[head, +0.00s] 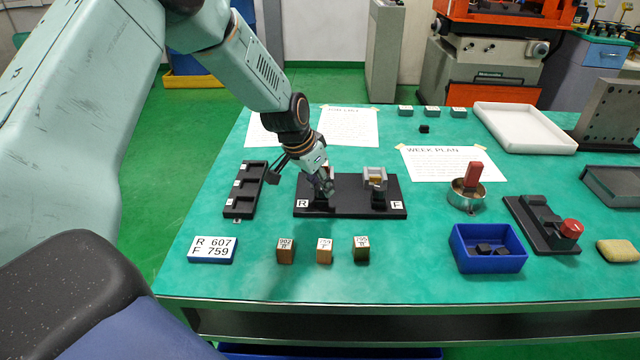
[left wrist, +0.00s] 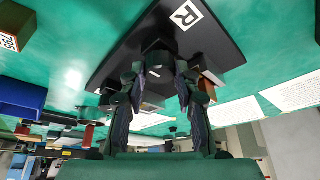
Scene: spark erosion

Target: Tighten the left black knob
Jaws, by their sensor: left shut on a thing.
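A black base plate (head: 346,207) on the green table carries two small clamp stations, marked R on the left and F on the right. My left gripper (head: 325,188) reaches down onto the left station and covers most of it. In the left wrist view its fingers (left wrist: 159,72) are closed around the dark left black knob (left wrist: 157,48), beside the R label. The fingers and the knob are both dark, so the exact contact is hard to see. The right station holds a block in a grey clamp (head: 374,178), with a black knob (head: 378,200) in front. My right gripper is not in view.
A black slotted rack (head: 246,190) stands left of the plate. A blue number card (head: 212,249) and three numbered blocks (head: 325,250) are in front. A blue bin (head: 487,249) and a round metal dish (head: 466,196) stand to the right.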

